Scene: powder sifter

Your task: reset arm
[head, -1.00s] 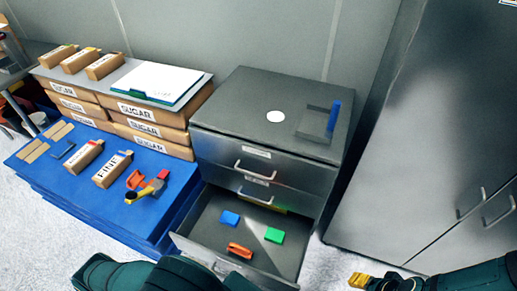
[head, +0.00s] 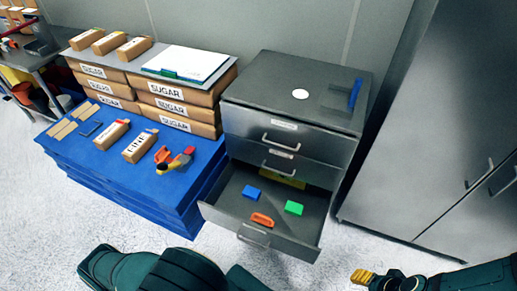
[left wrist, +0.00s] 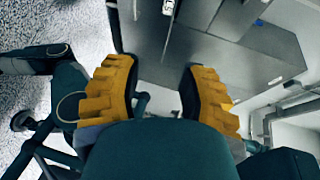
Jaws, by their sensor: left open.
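My left gripper (left wrist: 158,95) shows in the left wrist view with its two yellow ridged fingers wide apart and nothing between them. In the head view my left arm (head: 165,272) is folded along the bottom edge and its fingers are not visible. My right gripper (head: 362,277) is at the bottom right of the head view, its yellow fingertips above the floor, clear of the furniture. I cannot tell whether its fingers are parted.
A grey cabinet (head: 290,88) has its lower drawer (head: 228,203) pulled out, holding blue, green and orange items. A blue platform (head: 150,190) with boxes and a scoop-like tool stands left. A tall metal cabinet (head: 430,120) stands right. The floor in front is clear.

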